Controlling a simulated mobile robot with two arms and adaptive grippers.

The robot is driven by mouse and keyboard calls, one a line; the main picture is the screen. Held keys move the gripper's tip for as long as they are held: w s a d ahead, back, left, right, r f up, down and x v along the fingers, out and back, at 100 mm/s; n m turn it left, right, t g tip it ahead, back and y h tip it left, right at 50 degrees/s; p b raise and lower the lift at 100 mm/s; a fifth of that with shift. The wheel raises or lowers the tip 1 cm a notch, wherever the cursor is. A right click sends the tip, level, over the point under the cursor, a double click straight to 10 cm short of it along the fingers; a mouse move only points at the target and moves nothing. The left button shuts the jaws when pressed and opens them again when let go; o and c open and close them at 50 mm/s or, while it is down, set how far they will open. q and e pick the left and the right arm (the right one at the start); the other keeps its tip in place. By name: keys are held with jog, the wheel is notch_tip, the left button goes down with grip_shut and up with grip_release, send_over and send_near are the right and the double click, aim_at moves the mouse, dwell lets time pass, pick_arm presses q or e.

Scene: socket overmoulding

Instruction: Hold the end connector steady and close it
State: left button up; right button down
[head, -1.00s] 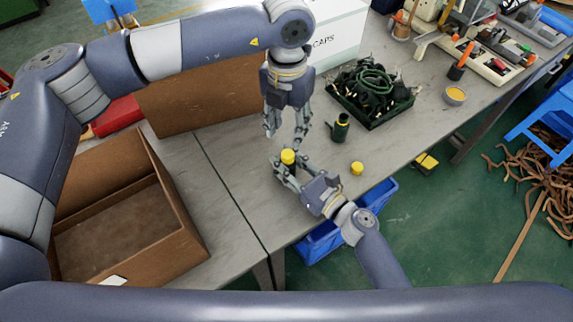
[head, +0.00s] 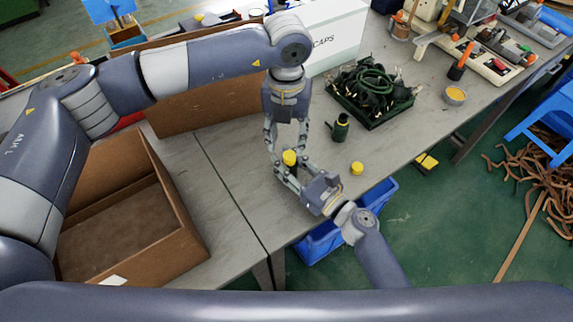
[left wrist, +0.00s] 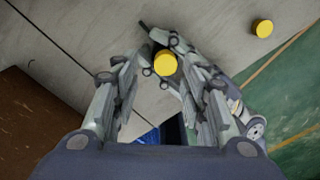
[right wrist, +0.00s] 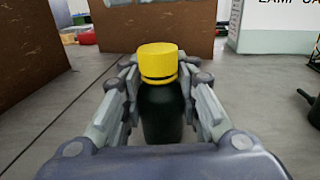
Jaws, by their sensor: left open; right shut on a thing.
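The end connector is a dark green bottle-shaped body with a ribbed yellow cap (head: 289,157). It stands upright in my right gripper (head: 290,170), which is shut on the dark body (right wrist: 163,112) below the cap. The cap sits on top of the body in the right wrist view (right wrist: 158,62). My left gripper (head: 287,146) points down over the cap with its fingers apart on both sides. In the left wrist view the yellow cap (left wrist: 165,63) shows between the open fingers; I cannot tell whether they touch it. The lower body is partly hidden by my right fingers.
A second dark green connector (head: 340,128) stands behind right on the table. A loose yellow cap (head: 357,168) lies near the front edge. A green tray (head: 372,124) holds dark parts and cable. Cardboard boxes (head: 170,215) stand left; a white box (head: 335,35) stands behind.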

aim_at(286, 153)
pick_arm(q)
jog(key=shift+f, duration=2.25)
grip_shut()
jog(key=shift+o, duration=0.4)
grip_release()
jog(key=shift+w+a, duration=0.1)
jog(key=shift+a, duration=0.05)
jog(key=shift+r, duration=2.3)
